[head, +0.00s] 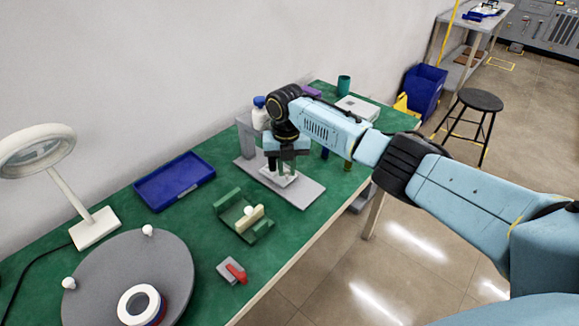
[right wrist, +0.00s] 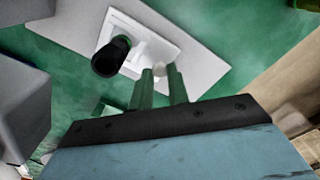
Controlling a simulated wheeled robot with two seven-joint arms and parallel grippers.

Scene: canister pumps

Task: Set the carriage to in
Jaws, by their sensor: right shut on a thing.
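The grey stand (head: 307,192) has a flat base plate on the green bench, with a white carriage (head: 279,180) on the plate. The carriage also shows in the right wrist view (right wrist: 150,42), with a black cylinder (right wrist: 110,56) over it. My right gripper (head: 284,170) is low over the carriage. In the right wrist view its two fingers (right wrist: 163,84) are shut on a small pale knob (right wrist: 171,72) at the carriage's edge. The gripper hides part of the carriage in the head view. My left gripper is not in view.
A white bottle with a blue cap (head: 260,113) is beside the stand's upright. A green fixture (head: 236,228), a blue tray (head: 174,181), a grey-and-red block (head: 232,271) and a round grey turntable (head: 105,285) are to the left. A teal cup (head: 344,84) stands beyond.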

